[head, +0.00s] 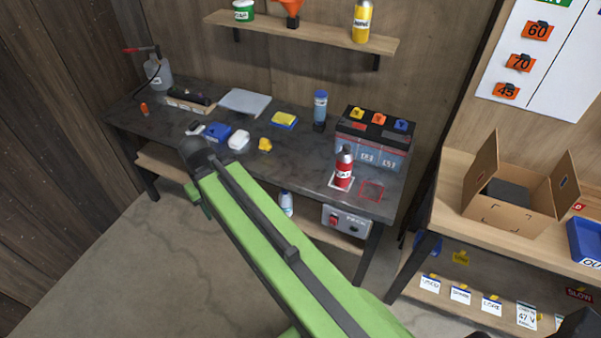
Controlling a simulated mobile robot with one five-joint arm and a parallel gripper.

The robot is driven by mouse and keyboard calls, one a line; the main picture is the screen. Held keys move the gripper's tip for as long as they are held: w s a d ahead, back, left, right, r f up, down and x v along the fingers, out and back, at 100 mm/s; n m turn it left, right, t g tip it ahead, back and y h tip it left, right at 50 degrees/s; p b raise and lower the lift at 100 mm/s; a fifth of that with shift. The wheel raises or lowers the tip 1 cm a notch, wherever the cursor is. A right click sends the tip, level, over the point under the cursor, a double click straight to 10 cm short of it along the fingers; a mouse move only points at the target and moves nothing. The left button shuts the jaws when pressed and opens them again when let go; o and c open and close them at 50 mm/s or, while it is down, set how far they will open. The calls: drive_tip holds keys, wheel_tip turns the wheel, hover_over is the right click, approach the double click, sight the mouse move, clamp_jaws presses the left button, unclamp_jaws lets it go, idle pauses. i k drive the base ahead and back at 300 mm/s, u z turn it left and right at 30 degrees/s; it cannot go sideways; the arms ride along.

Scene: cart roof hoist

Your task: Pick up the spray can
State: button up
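A red can with a dark top and a white label (344,170) stands upright on a white-outlined square near the right front of the dark workbench (300,165). A yellow can with a white label (362,22) stands on the wall shelf. A blue-capped container (320,108) stands at the back of the bench. The labels are too small to tell surely which is the spray can. My green arm crosses the view from lower right to the bench's front edge. My gripper cannot be made out.
A large battery (372,142) stands just behind the red can. An empty red-outlined square (371,191) is right of it. Small blue, white and yellow items lie left on the bench. An open cardboard box (510,205) sits on the right-hand table.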

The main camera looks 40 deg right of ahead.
sight(343, 169)
drive_tip(key=u, duration=0.85)
drive_tip(key=k, duration=0.75)
drive_tip(key=z, duration=0.65)
drive_tip(key=i, duration=1)
drive_tip(key=u, duration=0.1)
